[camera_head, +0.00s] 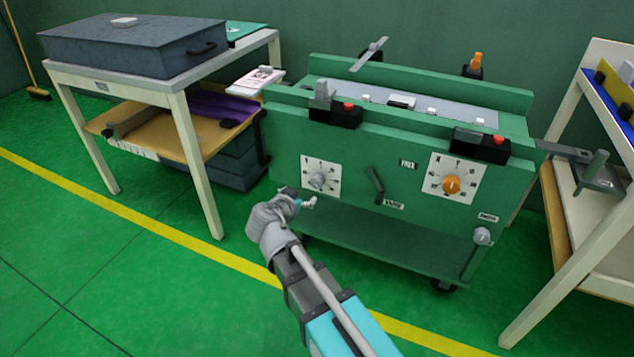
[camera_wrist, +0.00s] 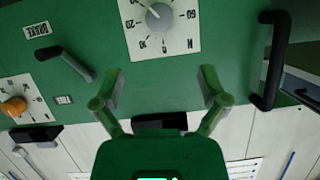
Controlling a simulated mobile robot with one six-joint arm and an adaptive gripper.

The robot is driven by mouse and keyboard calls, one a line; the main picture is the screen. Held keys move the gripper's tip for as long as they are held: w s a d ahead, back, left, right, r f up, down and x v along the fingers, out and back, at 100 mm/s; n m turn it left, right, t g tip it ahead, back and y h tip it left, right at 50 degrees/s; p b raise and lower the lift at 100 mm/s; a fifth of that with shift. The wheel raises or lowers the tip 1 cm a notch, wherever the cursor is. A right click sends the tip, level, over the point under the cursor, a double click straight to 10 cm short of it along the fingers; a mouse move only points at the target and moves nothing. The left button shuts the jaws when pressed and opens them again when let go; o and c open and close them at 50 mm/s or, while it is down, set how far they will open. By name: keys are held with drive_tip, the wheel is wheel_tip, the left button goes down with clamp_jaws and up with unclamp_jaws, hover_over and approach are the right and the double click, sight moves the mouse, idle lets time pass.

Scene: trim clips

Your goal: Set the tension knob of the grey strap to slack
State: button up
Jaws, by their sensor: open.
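A grey knob (camera_head: 318,181) sits on a white dial plate on the left of the green cart's front panel. It also shows at the top of the wrist view (camera_wrist: 158,17), upside down, with numbers around it; its pointer mark aims to the upper left there. An orange knob (camera_head: 451,185) sits on a second dial plate to the right and shows in the wrist view (camera_wrist: 14,106). My gripper (camera_head: 304,200) is just below and left of the grey knob. In the wrist view my gripper (camera_wrist: 160,88) is open and empty, its fingers apart from the knob. I cannot identify a grey strap.
A black lever (camera_head: 375,186) stands between the dials on the green cart (camera_head: 415,225). A black handle (camera_wrist: 266,62) is beside the dial in the wrist view. A table (camera_head: 190,150) stands left, a shelf (camera_head: 570,240) right. The floor in front is clear.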

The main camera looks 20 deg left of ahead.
sight(315, 183)
drive_tip(key=b+x, duration=0.4)
drive_tip(key=x, duration=0.7)
drive_tip(key=shift+w+f, duration=0.15)
drive_tip(key=shift+f, duration=0.05)
drive_tip(key=shift+b+x, duration=0.4)
drive_tip(key=shift+x, duration=0.5)
drive_tip(key=shift+d+r, duration=0.1)
drive_tip(key=c, duration=1.1)
drive_tip(key=shift+c, duration=0.2)
